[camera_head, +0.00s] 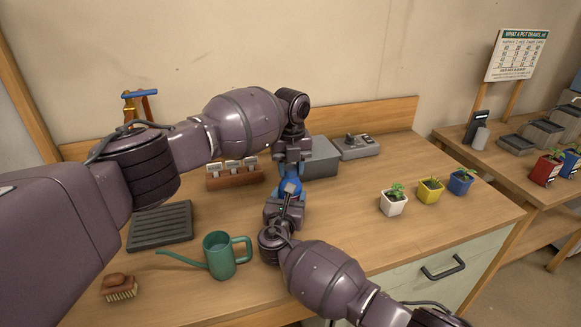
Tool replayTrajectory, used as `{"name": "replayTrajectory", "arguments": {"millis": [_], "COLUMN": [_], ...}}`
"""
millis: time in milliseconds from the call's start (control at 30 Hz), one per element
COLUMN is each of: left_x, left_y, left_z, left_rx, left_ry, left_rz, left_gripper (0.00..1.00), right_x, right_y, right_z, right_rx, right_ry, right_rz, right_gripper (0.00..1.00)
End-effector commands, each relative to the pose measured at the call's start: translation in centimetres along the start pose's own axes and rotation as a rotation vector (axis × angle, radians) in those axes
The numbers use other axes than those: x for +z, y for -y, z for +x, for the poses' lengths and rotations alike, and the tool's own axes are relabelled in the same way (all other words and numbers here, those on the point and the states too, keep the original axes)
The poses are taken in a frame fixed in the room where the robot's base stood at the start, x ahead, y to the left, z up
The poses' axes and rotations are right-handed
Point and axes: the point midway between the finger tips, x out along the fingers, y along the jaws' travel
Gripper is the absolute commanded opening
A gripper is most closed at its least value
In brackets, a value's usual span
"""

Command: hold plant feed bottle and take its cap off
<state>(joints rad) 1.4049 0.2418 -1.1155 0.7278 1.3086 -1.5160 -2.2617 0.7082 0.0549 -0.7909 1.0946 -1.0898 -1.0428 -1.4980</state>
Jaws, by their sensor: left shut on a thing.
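A blue object, which I take to be the plant feed bottle (290,187), shows as a small patch between my two grippers above the middle of the table. My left gripper (291,170) reaches down from above and is shut on the bottle's upper part. My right gripper (287,197) comes up from the front, close against the blue patch. Its fingers are too small and overlapped to tell whether they are open or shut. Most of the bottle is hidden by the grippers. I cannot make out the cap.
A green watering can (221,258) and a brush (119,289) stand at the front left, near a dark ribbed tray (160,226). A terracotta-coloured rack (234,178) and grey box (320,158) are behind. Several potted plants (429,191) stand right. Free tabletop lies right of the grippers.

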Motion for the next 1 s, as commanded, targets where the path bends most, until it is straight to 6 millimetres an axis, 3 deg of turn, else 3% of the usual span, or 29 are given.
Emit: {"name": "replayTrajectory", "arguments": {"millis": [1000], "left_x": [-0.05], "left_y": [0.05], "left_z": [-0.08], "left_rx": [0.0], "left_ry": [-0.003], "left_rz": [-1.522], "left_gripper": [0.09], "right_x": [0.0], "right_y": [0.02], "right_z": [0.02], "right_rx": [0.0], "right_ry": [0.0], "right_rz": [0.0], "right_gripper": [0.0]}}
